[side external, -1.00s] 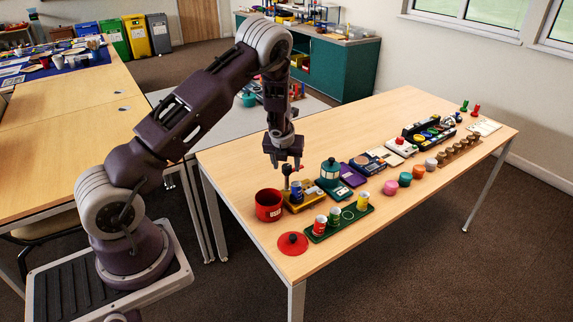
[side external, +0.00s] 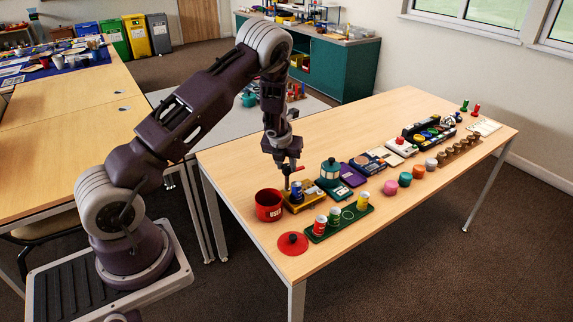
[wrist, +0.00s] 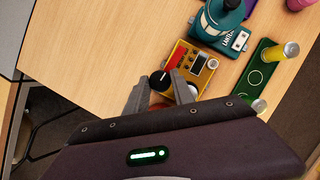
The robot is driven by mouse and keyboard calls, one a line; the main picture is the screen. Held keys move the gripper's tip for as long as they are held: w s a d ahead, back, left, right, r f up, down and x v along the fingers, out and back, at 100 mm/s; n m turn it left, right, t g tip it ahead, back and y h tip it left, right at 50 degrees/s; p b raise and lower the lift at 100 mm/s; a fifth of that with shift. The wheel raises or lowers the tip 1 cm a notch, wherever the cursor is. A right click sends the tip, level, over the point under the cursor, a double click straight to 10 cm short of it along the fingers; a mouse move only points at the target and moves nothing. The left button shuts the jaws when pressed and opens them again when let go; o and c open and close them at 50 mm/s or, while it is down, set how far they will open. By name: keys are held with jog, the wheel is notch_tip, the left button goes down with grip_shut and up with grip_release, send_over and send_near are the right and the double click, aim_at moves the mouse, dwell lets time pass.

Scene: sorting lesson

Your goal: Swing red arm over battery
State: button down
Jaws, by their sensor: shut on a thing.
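A yellow device (wrist: 199,64) sits on the table; in the side view its yellow base (side external: 312,198) is just below my gripper. A red arm (wrist: 174,60) reaches out from a black knob (wrist: 158,80) above the device. It also shows in the side view (side external: 299,168). My gripper (wrist: 163,90) is shut on the black knob, with a finger at each side of it. A small blue upright piece with a pale top (side external: 297,187), perhaps the battery, stands on the device. The wrist view shows a pale round top (wrist: 193,90) beside my right finger.
A red pot (side external: 268,206) stands left of the device. A teal lantern (side external: 329,170) stands close on its right. A green tray (side external: 341,224) with small cans lies in front, beside a red disc (side external: 292,243). The table's back left is clear.

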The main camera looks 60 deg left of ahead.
jog(key=m+t+h, duration=0.1)
jog(key=m, duration=0.3)
jog(key=shift+a, duration=0.15)
jog(key=m+h, duration=0.2)
jog(key=m, duration=0.2)
jog(key=shift+a+m, duration=0.15)
jog(key=shift+m, duration=0.25)
jog(key=m+h, duration=0.2)
jog(key=m, duration=0.3)
jog(key=shift+a, duration=0.1)
jog(key=shift+m+g+h, duration=0.5)
jog(key=shift+m, duration=1.1)
jog(key=c, duration=1.1)
grip_release()
jog(key=shift+r, duration=0.1)
